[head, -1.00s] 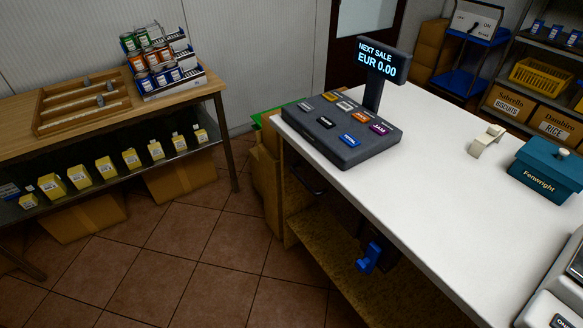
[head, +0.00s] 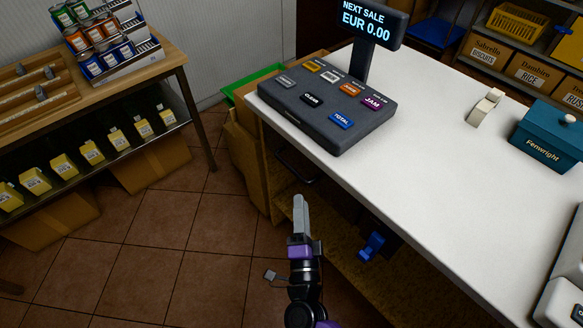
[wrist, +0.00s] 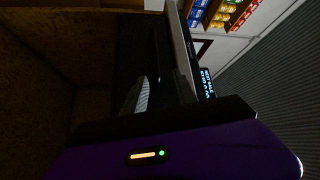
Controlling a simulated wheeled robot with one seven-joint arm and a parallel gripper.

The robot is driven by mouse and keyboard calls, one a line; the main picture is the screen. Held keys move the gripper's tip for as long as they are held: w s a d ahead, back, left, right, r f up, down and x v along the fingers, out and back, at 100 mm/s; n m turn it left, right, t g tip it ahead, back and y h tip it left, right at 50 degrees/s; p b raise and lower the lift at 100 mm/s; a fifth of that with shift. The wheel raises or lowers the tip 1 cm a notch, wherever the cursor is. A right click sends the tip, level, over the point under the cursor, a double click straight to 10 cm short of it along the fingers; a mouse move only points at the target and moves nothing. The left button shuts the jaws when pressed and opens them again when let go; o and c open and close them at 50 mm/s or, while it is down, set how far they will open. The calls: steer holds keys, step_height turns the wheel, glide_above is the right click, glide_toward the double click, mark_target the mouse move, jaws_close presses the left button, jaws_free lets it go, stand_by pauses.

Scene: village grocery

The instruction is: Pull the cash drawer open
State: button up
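The cash drawer (head: 287,153) is a dark front under the near left end of the white counter (head: 430,150), in deep shadow. It looks shut. A thin dark handle (head: 308,181) shows faintly on it. My gripper (head: 301,206) is in front of the counter, just below and near the handle in the picture. I cannot tell whether they touch. In the wrist view the drawer's dark front (wrist: 134,50) lies ahead of my gripper (wrist: 163,88). A ribbed inner finger pad shows there, with a gap beside it, so the gripper looks open and empty.
The till keypad (head: 325,105) and its display (head: 368,20) stand on the counter above the drawer. Cardboard boxes (head: 245,155) stand by the counter's left end.

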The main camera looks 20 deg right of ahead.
mark_target(292, 167)
steer(key=w+m, duration=0.1)
steer(key=w, duration=0.3)
steer(key=w+d+m+h, duration=0.1)
steer(key=w, duration=0.3)
steer(key=w+d, duration=0.1)
steer(key=w, duration=0.3)
steer(key=shift+d+r+m+g+h, duration=0.25)
steer(key=shift+r+m+g+h, duration=0.05)
steer(key=shift+r+m+g, duration=0.1)
jaws_close()
steer(key=shift+f, duration=0.1)
stand_by(0.8)
